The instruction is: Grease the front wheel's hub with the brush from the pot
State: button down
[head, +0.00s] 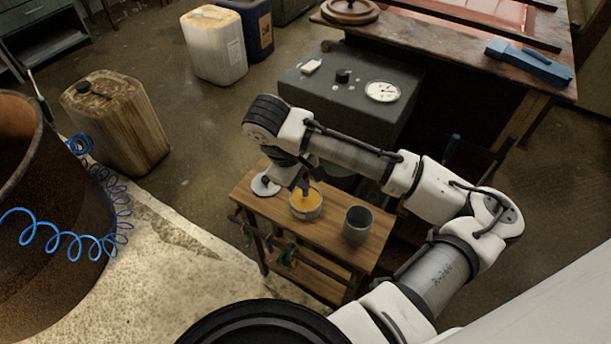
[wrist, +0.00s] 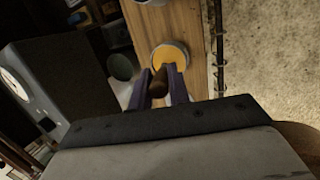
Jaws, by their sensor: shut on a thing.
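The pot (head: 306,213) is a small round grey tin with yellow grease inside, standing on a small wooden bench. It also shows in the wrist view (wrist: 184,50). My gripper (head: 301,187) is right above the pot, pointing down. In the wrist view my gripper (wrist: 159,88) has its two purple fingers shut on the brown handle of the brush (wrist: 158,80). The brush's bristle end is hidden, so I cannot tell whether it touches the grease. I see no bicycle or front wheel in either view.
The wooden bench (head: 333,252) also carries a grey cup (head: 356,228) right of the pot and a pale disc (head: 265,186) left of it. A grey box (head: 345,100) with a dial stands behind. A rusty drum (head: 50,200) with a blue coiled hose is at left.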

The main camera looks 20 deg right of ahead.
jog(key=shift+f+b, duration=0.3)
jog(key=shift+f, duration=0.25)
dwell(1.4)
jog(key=shift+r, duration=0.1)
notch_tip(320, 180, up, 7)
jog(key=p, duration=0.6)
dwell(0.9)
